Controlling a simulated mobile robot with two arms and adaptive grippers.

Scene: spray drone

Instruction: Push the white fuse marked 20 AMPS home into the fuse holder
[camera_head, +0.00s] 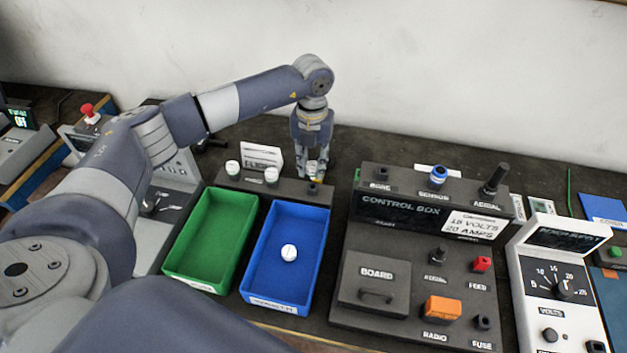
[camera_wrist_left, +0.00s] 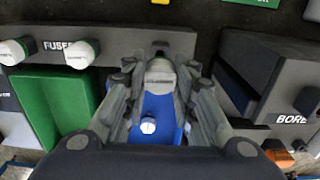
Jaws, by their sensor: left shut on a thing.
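My left gripper (camera_head: 314,168) points down at the right end of the dark fuse rack (camera_head: 285,187). It is shut on a white fuse (camera_wrist_left: 160,74), seen between the fingers in the left wrist view (camera_wrist_left: 160,95). The marking on this fuse is too small to read. Whether it sits in the rack or above it is hard to tell. The socket labelled FUSE (camera_head: 483,322) is at the lower right of the control box (camera_head: 375,212) and looks empty. My right gripper is not in view.
Two white fuses with green (camera_head: 232,167) (camera_head: 271,174) stand in the rack. A white round piece (camera_head: 289,252) lies in the blue tray (camera_head: 320,240), beside the green tray (camera_head: 190,235). The control box has raised knobs and an orange RADIO block (camera_head: 442,307). A white meter (camera_head: 520,265) stands right.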

